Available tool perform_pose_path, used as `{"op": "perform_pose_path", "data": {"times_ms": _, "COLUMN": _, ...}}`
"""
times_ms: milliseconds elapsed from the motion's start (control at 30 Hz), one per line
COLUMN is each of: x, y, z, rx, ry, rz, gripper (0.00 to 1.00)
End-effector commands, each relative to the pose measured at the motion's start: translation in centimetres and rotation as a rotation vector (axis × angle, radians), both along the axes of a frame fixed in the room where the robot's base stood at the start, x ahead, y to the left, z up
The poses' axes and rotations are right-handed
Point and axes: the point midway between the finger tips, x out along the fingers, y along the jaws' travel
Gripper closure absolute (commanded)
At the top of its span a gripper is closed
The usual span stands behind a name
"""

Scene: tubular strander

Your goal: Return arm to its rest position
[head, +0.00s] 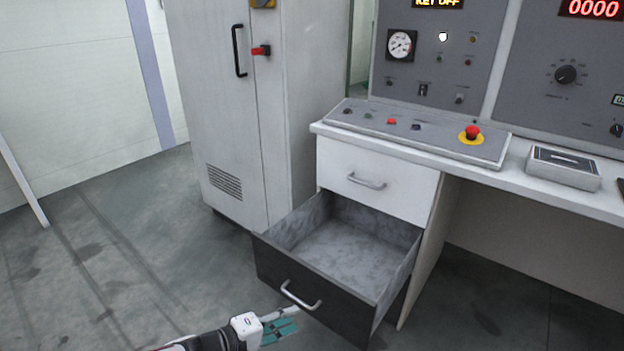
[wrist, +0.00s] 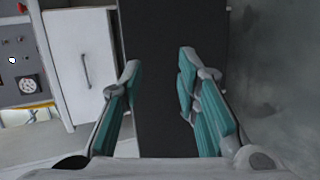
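My gripper (head: 278,326) is at the bottom of the head view, just in front of and below the dark front of the open lower drawer (head: 318,296). In the wrist view its teal-padded fingers (wrist: 158,80) stand apart with nothing held between them. The dark drawer front (wrist: 172,40) shows behind and between the fingers. The drawer's silver handle (head: 300,296) is close to the fingertips in the head view; I cannot tell whether they touch. The drawer is pulled well out and its grey inside looks empty. Most of my arm is outside the head view.
The closed upper drawer (head: 372,184) is above the open one, under a white desk with a button panel (head: 415,130). A tall white cabinet (head: 240,110) with a red switch stands to the left. The floor (head: 120,255) at the left is clear.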

Motion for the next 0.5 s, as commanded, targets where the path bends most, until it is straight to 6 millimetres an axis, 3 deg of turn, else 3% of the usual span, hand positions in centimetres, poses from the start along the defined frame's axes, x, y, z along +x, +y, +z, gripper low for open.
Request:
{"op": "perform_pose_path", "data": {"times_ms": 167, "x": -0.1, "y": -2.7, "z": 3.3, "rx": 0.078, "ry": 0.072, "rz": -0.145, "gripper": 0.7}}
{"op": "perform_pose_path", "data": {"times_ms": 500, "x": -2.2, "y": -9.6, "z": 12.2, "rx": 0.309, "ry": 0.269, "rz": -0.451, "gripper": 0.7}}
